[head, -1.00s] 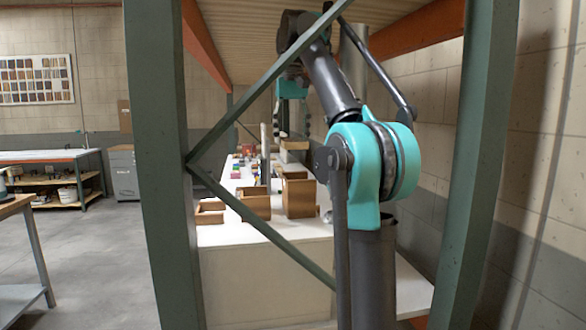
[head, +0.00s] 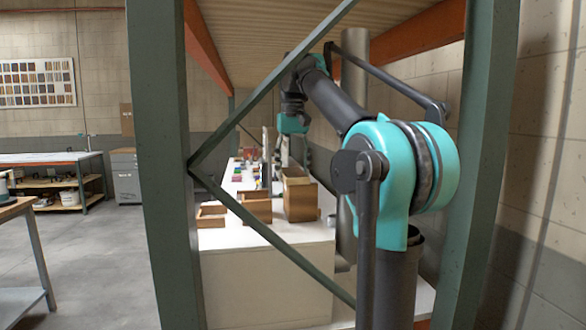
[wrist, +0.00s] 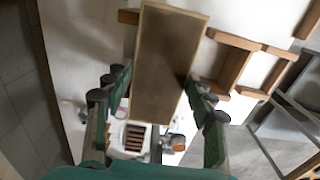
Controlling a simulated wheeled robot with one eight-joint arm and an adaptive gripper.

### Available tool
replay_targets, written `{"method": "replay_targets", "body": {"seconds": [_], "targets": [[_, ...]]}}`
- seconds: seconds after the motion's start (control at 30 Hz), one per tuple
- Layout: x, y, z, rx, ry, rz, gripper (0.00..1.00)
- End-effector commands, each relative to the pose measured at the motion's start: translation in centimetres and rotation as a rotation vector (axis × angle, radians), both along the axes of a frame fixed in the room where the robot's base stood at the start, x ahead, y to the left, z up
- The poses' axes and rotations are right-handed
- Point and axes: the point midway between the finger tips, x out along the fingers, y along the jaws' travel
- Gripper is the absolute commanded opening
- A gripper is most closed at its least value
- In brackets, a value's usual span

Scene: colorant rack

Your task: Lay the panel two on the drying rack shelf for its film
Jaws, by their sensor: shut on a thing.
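The panel seems to lie flat across the fingers. In the head view it is too small and overlapped to tell from the box top, so I cannot tell whether it touches the box. I cannot make out which surface is the drying rack shelf.
Lower open wooden boxes (head: 256,208) stand left of the tall one; their frames show in the wrist view (wrist: 234,68). Small coloured items (head: 240,172) lie farther back. A green post (head: 160,170) and diagonal braces stand close in front of me. Open floor lies left.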

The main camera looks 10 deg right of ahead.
Motion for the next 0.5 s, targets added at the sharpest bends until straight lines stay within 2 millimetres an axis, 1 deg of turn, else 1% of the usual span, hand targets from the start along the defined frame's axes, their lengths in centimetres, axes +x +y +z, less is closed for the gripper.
{"method": "replay_targets", "body": {"seconds": [0.13,0.17,0.3,0.5], "targets": [[-0.01,0.0,-0.28,0.0,0.0,0.0,0.24],[0.0,0.0,-0.25,0.0,0.0,0.0,0.59],[0.01,0.0,-0.23,0.0,0.0,0.0,0.76],[0.01,0.0,-0.23,0.0,0.0,0.0,0.76]]}}
